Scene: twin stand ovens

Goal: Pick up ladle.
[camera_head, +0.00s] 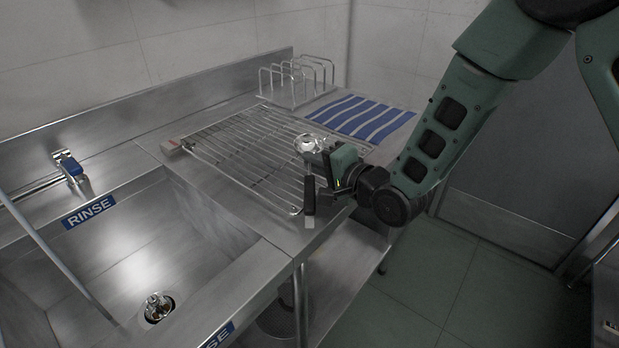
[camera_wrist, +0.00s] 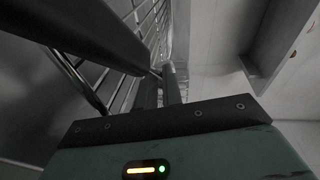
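The ladle shows in the head view as a shiny round bowl (camera_head: 306,143) beside my gripper, over the wire rack.
The wire rack (camera_head: 235,150) lies on the steel counter. A blue-and-white striped cloth (camera_head: 361,118) and a wire holder (camera_head: 297,82) are behind it. A sink (camera_head: 150,255) with a RINSE label is at the left. Open floor (camera_head: 430,285) is at the right.

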